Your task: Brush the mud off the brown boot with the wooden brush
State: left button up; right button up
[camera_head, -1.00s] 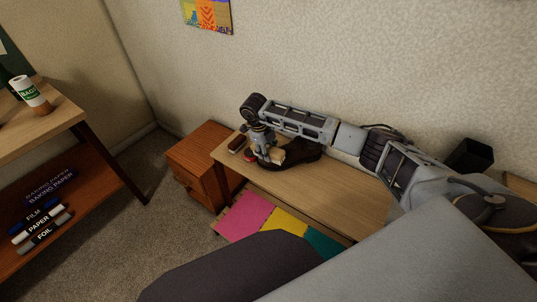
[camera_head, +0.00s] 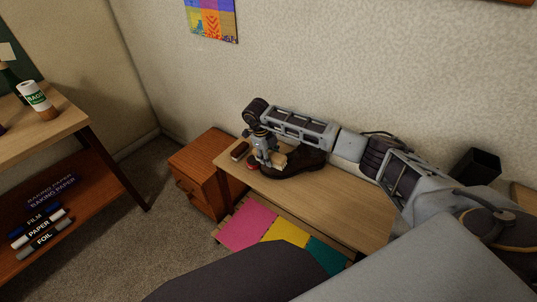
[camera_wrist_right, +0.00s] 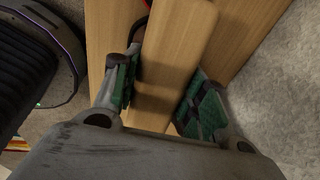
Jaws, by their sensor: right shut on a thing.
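The brown boot (camera_head: 306,165) lies on the wooden bench against the wall, in the head view. My right gripper (camera_head: 268,160) is over its left end, pointing down, and hides part of it. The gripper is shut on a pale wooden block, which looks like the wooden brush (camera_head: 280,160), close against the boot. Whether it touches is too small to tell. In the right wrist view, a long wooden piece with a rounded end, seemingly the brush (camera_wrist_right: 180,45), lies between the green-padded fingers (camera_wrist_right: 155,100). Mud on the boot cannot be made out. My left gripper is not in view.
A dark brown block (camera_head: 239,150) and a red tin (camera_head: 253,165) lie at the left end of the bench (camera_head: 345,205). A small drawer cabinet (camera_head: 205,180) stands left of it. A black open box (camera_head: 476,168) is at the right. Coloured mats lie below.

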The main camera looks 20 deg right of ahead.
aim_at(272, 162)
jog(key=shift+s+a+r+p, duration=0.1)
jog(key=shift+s+p, duration=0.5)
jog(key=shift+s, duration=0.2)
jog(key=shift+s+a+r+p, duration=0.1)
jog(key=shift+s+p, duration=0.45)
jog(key=shift+s, duration=0.2)
jog(key=shift+s+f, duration=0.1)
jog(key=shift+s, duration=0.05)
jog(key=shift+s+a+f+p, duration=0.1)
jog(key=shift+s+a+p, duration=0.1)
jog(key=shift+s+p, duration=1.4)
jog(key=shift+s+b, duration=0.25)
jog(key=shift+b, duration=0.25)
jog(key=shift+w+d+f+b, duration=0.1)
jog(key=shift+w+b, duration=0.55)
jog(key=shift+w, duration=0.2)
jog(key=shift+w+d+f+b, duration=0.1)
jog(key=shift+w+b, duration=0.5)
jog(key=shift+w, duration=0.25)
jog(key=shift+w+r, duration=0.1)
jog(key=shift+w, duration=0.05)
jog(key=shift+w, duration=0.15)
